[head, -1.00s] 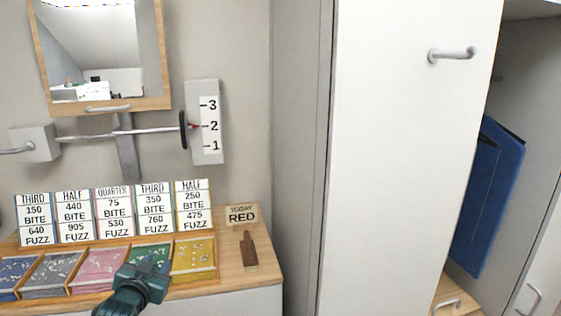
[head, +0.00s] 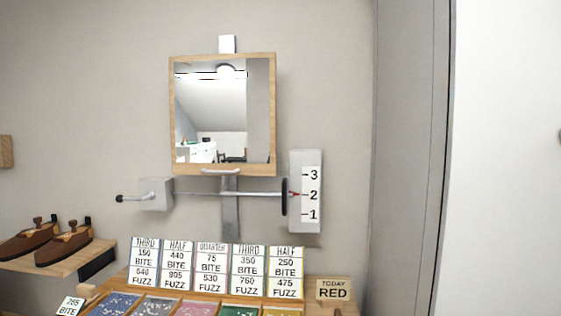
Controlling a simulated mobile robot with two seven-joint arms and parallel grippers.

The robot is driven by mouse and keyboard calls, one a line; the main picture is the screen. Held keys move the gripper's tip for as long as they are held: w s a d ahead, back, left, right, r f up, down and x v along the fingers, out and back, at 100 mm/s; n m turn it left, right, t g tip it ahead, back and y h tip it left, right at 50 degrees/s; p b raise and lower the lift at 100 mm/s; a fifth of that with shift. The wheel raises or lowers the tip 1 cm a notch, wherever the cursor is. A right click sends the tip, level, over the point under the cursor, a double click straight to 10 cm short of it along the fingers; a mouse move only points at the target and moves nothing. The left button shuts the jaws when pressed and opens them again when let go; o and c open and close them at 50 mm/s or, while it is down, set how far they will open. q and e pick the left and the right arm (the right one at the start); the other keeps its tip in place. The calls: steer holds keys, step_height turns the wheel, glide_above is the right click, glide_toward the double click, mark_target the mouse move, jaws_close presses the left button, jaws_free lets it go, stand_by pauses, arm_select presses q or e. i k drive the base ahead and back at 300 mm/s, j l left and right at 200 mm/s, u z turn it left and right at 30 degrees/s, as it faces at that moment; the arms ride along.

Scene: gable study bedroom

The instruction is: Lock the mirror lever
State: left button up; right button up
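The wood-framed mirror (head: 223,115) hangs on the wall with a small handle at its lower edge. Below it a metal rod runs sideways from a grey box (head: 155,194) to a dark disc (head: 284,196). The mirror lever (head: 130,198) sticks out to the left of the box and ends in a dark knob. Neither of my grippers is in view.
Price cards (head: 211,268) stand behind several coloured trays on the wooden counter. A sign (head: 334,290) reads "TODAY RED". A tall white cabinet (head: 505,170) stands at right. The wall around the mirror is clear.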

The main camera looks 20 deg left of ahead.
mark_target(119, 198)
steer(key=u, duration=1.55)
steer(key=i+j, duration=0.25)
steer(key=j, duration=0.15)
steer(key=i+j, duration=0.25)
steer(key=j, duration=0.2)
steer(key=i+j, duration=0.25)
steer(key=j, duration=0.15)
steer(key=i+j, duration=0.25)
steer(key=j, duration=0.2)
steer(key=i+j, duration=0.25)
steer(key=j, duration=0.15)
steer(key=i+j, duration=0.25)
steer(key=j, duration=0.15)
